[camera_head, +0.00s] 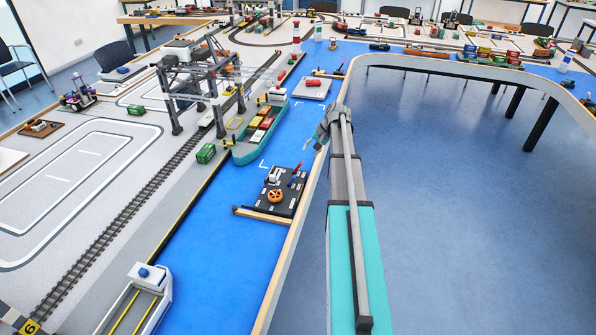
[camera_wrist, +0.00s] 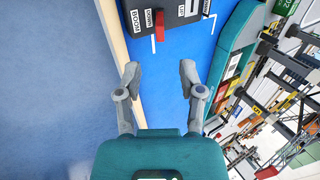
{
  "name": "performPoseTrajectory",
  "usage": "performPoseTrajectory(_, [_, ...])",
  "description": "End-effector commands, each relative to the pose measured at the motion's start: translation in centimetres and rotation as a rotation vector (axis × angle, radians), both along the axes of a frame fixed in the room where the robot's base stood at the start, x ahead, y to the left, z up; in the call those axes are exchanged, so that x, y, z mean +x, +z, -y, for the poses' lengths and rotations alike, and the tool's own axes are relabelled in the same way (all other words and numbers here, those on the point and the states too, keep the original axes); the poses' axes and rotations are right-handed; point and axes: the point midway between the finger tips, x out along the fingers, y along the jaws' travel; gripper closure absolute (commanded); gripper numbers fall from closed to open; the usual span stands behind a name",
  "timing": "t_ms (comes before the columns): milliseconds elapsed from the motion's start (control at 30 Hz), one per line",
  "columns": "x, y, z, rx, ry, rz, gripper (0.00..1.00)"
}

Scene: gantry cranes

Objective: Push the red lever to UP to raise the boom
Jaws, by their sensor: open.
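The red lever (camera_head: 297,168) stands at the far edge of a black control panel (camera_head: 281,205) on the blue water surface. In the wrist view the red lever (camera_wrist: 160,26) lies on the panel (camera_wrist: 182,10) near white BOOM and DOWN labels. An UP label cannot be made out. My gripper (camera_wrist: 159,74) is open and empty, its two grey fingers apart. The lever is ahead of the fingertips, roughly centred between them and not touching them. In the head view my gripper (camera_head: 313,142) is beyond the panel, above the table edge.
An orange handwheel (camera_head: 275,196) and a white control sit on the panel. A teal container ship (camera_head: 258,134) lies to the left, near a grey gantry crane (camera_head: 200,85). The wooden table edge (camera_head: 283,270) runs beside the panel. Open floor lies to the right.

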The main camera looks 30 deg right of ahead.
Motion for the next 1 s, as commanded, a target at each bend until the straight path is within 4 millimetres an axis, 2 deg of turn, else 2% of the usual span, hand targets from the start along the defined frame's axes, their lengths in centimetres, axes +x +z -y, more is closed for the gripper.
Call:
performPoseTrajectory(100, [0.4,-1.3,-0.3,0.0,0.0,0.0,0.5])
performPoseTrajectory(1000, [3.1,-8.0,-2.9,0.001,0.003,-0.001,0.5])
